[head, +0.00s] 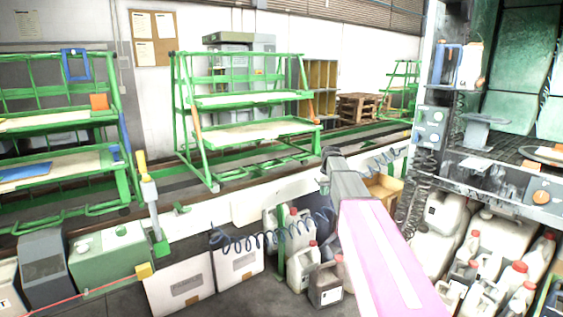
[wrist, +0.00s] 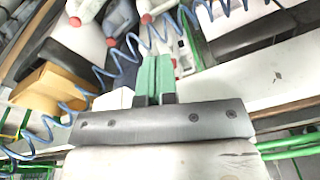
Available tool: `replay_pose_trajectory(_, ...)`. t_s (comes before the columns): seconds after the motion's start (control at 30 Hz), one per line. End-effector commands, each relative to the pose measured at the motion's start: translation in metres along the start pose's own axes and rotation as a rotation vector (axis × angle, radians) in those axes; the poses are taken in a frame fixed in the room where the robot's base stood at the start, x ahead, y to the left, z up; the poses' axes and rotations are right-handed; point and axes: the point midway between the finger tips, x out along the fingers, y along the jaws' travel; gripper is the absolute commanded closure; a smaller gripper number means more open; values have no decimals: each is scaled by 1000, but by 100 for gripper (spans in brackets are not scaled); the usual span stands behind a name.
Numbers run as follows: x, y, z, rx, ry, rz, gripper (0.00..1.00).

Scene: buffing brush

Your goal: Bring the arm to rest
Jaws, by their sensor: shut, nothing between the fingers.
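My gripper (wrist: 156,60) shows in the wrist view, its two green fingers side by side and shut with nothing between them. The fingers reach toward a coiled blue hose (wrist: 96,70) and several jugs behind it; I cannot tell the distance. In the head view my arm, pink and white with a grey section, reaches from the bottom right up to the middle of the picture. I cannot make out the fingers in that view. No buffing brush can be picked out with certainty in either view.
Several plastic jugs (head: 326,285) and white boxes (head: 180,285) stand on the floor below the arm. The blue hose (head: 270,240) hangs left of the arm. A green rack (head: 250,130) stands beyond. A machine with an orange knob (head: 541,197) is close on the right.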

Motion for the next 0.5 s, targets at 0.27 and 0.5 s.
replay_pose_trajectory(0.27, 89, -33, 144, 116, -55, 26, 100)
replay_pose_trajectory(0.5, 135, -60, 256, 206, -93, 53, 100)
